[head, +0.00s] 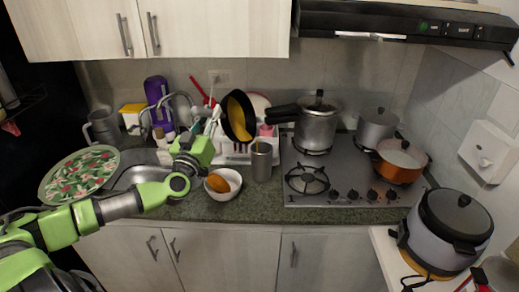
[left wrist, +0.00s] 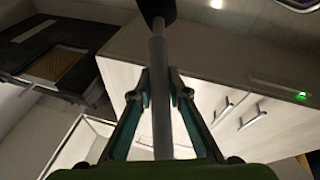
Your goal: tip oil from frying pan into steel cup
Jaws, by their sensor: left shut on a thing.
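The black frying pan (head: 251,117) is held in the air, steeply tilted, above the counter in the head view. A yellow-orange patch, apparently oil (head: 236,118), shows inside it. My left gripper (head: 207,135) is on the pan's left side; in the left wrist view its fingers (left wrist: 160,95) are shut on a grey handle (left wrist: 159,75) with a dark end at the top. The steel cup (head: 262,162) stands upright on the counter, below and slightly right of the pan. Its inside is hard to see. My right gripper is not in view.
A white bowl (head: 231,178) with an orange thing stands left of the cup. A dish rack (head: 232,158) and purple bottle (head: 155,90) are behind. The gas hob (head: 330,185) with a pressure cooker (head: 316,130) is to the right. A floral plate (head: 78,176) is at left.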

